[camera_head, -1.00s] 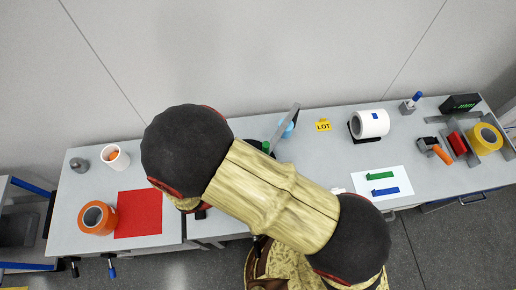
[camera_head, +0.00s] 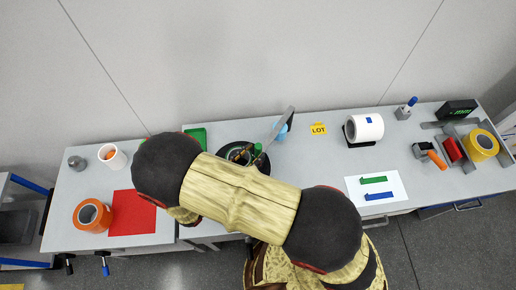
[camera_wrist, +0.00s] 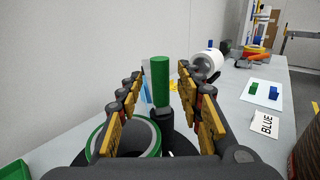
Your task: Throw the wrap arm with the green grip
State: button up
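The green grip (camera_wrist: 160,80) stands upright on a dark post in the wrist view, between the two yellow-padded fingers of my gripper (camera_wrist: 161,92). The fingers are spread, with gaps on both sides of the grip. A small part of the grip (camera_head: 257,148) shows in the head view, just above my arm. A grey bar (camera_head: 281,124) slants up behind it. A roll with a green rim (camera_wrist: 141,136) lies at the lower left of the grip in the wrist view. In the head view my arm hides my gripper and much of the fixture.
A green tray (camera_head: 195,137) is left of the fixture. A white roll (camera_head: 364,128), a yellow LOT tag (camera_head: 318,129) and a white sheet (camera_head: 356,187) are on the right. An orange roll (camera_head: 92,216), red mat (camera_head: 132,212) and white cup (camera_head: 112,156) are on the left.

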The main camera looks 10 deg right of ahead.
aim_at(256, 152)
jog(key=shift+x, duration=1.6)
jog(key=shift+c, duration=0.6)
jog(key=c, duration=0.8)
grip_shut()
